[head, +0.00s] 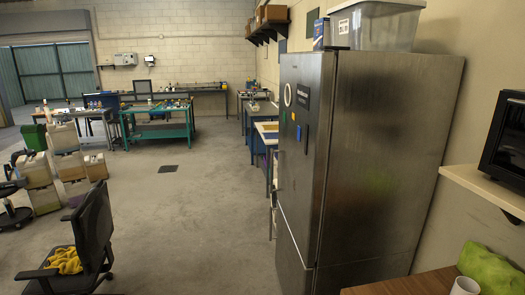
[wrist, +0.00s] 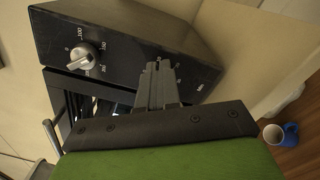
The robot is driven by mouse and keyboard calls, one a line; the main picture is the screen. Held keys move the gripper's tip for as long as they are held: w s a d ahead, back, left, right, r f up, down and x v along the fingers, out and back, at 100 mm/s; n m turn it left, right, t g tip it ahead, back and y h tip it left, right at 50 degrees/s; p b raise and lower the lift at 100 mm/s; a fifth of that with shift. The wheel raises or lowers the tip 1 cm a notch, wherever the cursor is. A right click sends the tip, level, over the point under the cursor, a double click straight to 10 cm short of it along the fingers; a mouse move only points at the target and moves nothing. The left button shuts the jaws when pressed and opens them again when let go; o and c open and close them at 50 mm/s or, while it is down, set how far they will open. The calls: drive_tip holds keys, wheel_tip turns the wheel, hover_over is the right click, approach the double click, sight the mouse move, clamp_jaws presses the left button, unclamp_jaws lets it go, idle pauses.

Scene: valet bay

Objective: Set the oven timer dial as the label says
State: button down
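The black oven (head: 508,140) stands on a pale shelf at the right edge of the head view. In the wrist view its front and top fill the upper middle (wrist: 120,32). A silver dial (wrist: 82,57) with numbers around it sits at the left of the panel. My gripper (wrist: 157,68) reaches to the panel's right part, its fingers close together, beside small marks and the word "Min". The fingers cover whatever knob is there, so I cannot tell whether they hold it. I see no readable setting label. My gripper is out of the head view.
A tall steel fridge (head: 365,165) stands left of the oven's shelf (head: 488,190). A brown table (head: 405,284) at lower right holds a white mug (head: 465,286) and a green item (head: 487,268). The floor left of the fridge is open.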

drive_tip(key=shift+w, duration=0.15)
drive_tip(key=s+a+b, duration=0.1)
drive_tip(key=a+b, duration=0.1)
drive_tip(key=a, duration=0.4)
drive_tip(key=shift+s+r+b, duration=0.15)
drive_tip(key=shift+s+b, duration=0.05)
drive_tip(key=shift+b, duration=0.2)
drive_tip(key=w+a+f+m+t+y+b, duration=0.15)
drive_tip(key=w+a+f+t+y, duration=0.3)
drive_tip(key=a, duration=0.65)
drive_tip(key=w+a+f+m+t+y+p, duration=0.15)
drive_tip(key=w+a+f+y, duration=0.45)
drive_tip(key=a, duration=0.6)
drive_tip(key=s+a+f+m+g+y, duration=0.1)
drive_tip(key=s+a+f+y, duration=0.1)
drive_tip(key=s+a+f, duration=0.2)
drive_tip(key=s+a+f+m+g+y+b, duration=0.1)
drive_tip(key=s+a+f, duration=0.4)
drive_tip(key=a, duration=0.5)
drive_tip(key=s+a+f+m+g+y, duration=0.1)
drive_tip(key=s+a+f+m+y, duration=0.1)
drive_tip(key=s+a+f+y, duration=0.2)
drive_tip(key=s+a+f, duration=0.1)
drive_tip(key=a+f, duration=0.2)
drive_tip(key=a, duration=0.1)
drive_tip(key=shift+m+b, duration=0.4)
